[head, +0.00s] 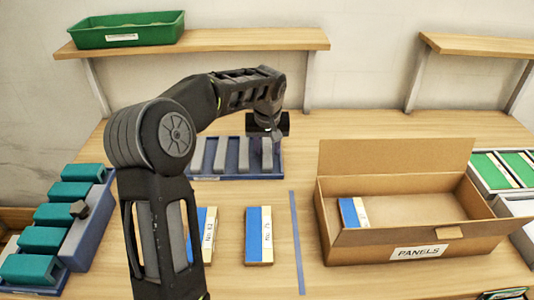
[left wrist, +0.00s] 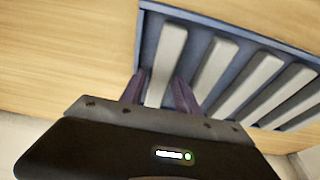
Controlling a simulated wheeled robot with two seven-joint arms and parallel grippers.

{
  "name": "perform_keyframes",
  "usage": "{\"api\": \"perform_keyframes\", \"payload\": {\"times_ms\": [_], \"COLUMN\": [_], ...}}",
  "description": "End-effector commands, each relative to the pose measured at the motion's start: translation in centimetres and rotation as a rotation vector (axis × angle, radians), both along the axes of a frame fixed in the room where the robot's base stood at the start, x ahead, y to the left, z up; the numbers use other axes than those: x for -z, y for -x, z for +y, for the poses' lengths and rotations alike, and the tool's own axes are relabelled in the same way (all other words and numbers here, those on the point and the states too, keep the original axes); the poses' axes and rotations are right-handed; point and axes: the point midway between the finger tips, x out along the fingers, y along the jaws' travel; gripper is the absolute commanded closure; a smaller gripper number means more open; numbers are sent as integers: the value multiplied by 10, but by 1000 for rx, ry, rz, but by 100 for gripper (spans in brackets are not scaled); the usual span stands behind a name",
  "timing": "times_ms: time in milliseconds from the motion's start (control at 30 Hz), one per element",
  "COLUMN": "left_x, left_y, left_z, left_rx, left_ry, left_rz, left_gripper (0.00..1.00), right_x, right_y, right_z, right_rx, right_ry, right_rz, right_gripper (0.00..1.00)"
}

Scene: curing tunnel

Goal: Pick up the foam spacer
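Several grey foam spacers lie side by side in a blue tray (head: 236,178) at the back middle of the table. My left gripper (head: 268,134) is over the right-hand spacer (head: 267,157) of the row in the head view. In the left wrist view, the two fingers of my left gripper (left wrist: 160,82) stand on either side of the end spacer (left wrist: 167,60), with the gripper open around it. The spacer sits in the tray (left wrist: 146,32). Finger contact cannot be told for sure. My right gripper is not in view.
A cardboard box marked PANELS (head: 420,240) stands open at the right. Blue-and-white panels (head: 259,236) lie in front of the spacer tray, beside a blue strip (head: 297,240). Teal blocks (head: 42,239) stand at left. A shelf (head: 200,45) with a green bin (head: 125,30) hangs behind.

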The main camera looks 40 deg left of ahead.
Motion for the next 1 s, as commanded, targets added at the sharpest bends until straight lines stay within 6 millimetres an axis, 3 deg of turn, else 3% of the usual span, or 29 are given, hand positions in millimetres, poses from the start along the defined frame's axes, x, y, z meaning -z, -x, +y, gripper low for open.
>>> {"api": "perform_keyframes", "payload": {"times_ms": [433, 833, 1000], "left_x": [0, -2, -17], "left_y": [0, 0, -1], "left_z": [0, 0, 0], "left_rx": [0, 0, -1], "left_ry": [0, -1, -1], "left_rz": [0, -1, -3], "left_gripper": [100, 100, 100], "right_x": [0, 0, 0], "right_y": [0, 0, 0], "right_z": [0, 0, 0], "right_rx": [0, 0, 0], "right_ry": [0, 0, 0], "right_rz": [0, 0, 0], "right_gripper": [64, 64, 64]}}
